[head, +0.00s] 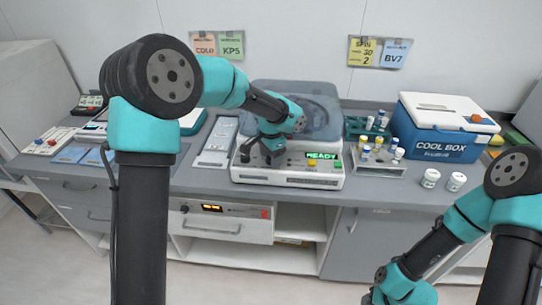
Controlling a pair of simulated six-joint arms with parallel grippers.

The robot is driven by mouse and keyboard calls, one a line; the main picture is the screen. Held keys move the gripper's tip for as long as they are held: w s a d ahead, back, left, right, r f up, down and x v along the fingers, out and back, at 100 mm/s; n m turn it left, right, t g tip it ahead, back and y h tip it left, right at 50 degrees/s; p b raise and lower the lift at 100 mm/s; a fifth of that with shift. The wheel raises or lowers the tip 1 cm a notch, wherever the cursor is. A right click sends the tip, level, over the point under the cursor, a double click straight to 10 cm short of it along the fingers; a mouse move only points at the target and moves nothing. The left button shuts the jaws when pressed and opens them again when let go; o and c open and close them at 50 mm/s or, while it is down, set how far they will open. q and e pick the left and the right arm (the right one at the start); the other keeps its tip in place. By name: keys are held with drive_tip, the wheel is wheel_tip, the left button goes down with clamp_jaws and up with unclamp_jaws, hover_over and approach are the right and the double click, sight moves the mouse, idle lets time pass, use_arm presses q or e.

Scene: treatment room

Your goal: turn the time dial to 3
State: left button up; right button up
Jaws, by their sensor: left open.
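The centrifuge (236,172) stands on the counter with its grey-blue lid raised behind it. Its green display (322,156) reads READY, with a yellow and a red button near it. My left gripper (262,157) is open and points down over the left part of the centrifuge's front panel. The time dial cannot be made out; the gripper covers that part of the panel. I cannot tell whether the fingers touch anything. My right arm shows at the lower right, but its gripper is not in view.
A wall note (362,51) reads SPIN, 30 and 2. A tube rack (372,168) with several capped vials, white jars (430,178) and a blue cool box (440,135) stand to the right. A control box (48,141) sits at the far left. A drawer unit (220,221) is below.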

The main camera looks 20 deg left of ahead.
use_arm(q)
drive_tip(key=shift+c, duration=0.2)
drive_tip(key=c, duration=0.9)
drive_tip(key=shift+o, duration=0.2)
drive_tip(key=shift+m, duration=2.9)
drive_tip(key=o, duration=0.9)
